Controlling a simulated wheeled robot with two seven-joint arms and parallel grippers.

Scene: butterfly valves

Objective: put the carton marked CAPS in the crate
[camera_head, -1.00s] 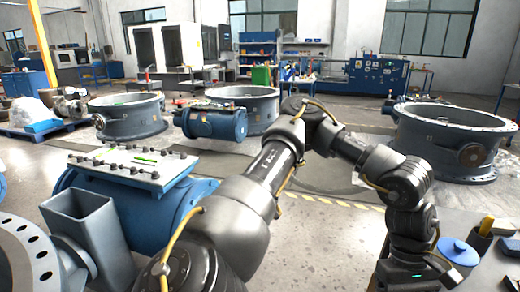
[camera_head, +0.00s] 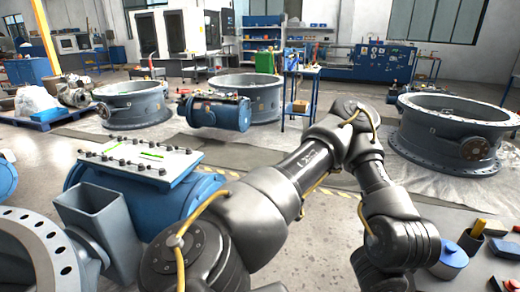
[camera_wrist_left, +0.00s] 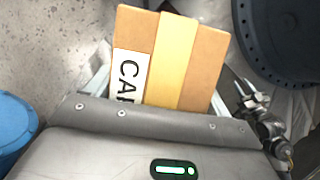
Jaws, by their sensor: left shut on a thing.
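The carton (camera_wrist_left: 190,68) is brown cardboard with a tan tape strip and a white label (camera_wrist_left: 128,75) on which the letters "CA" and part of a third show. The rest of the label is hidden behind my gripper body. My left gripper (camera_wrist_left: 163,78) is shut on the carton, a finger at each side. In the head view my left arm reaches across to the lower right, and its gripper and the carton are out of frame. I cannot make out the crate in either view. My right gripper is not in view.
A grey bench top (camera_head: 455,222) at right holds a blue tub (camera_head: 448,261) and a dark cup (camera_head: 473,241) with a yellow item. A blue valve actuator (camera_head: 150,212) stands at left. Large valve rings stand behind on the floor. A dark round flange (camera_wrist_left: 283,40) shows in the wrist view.

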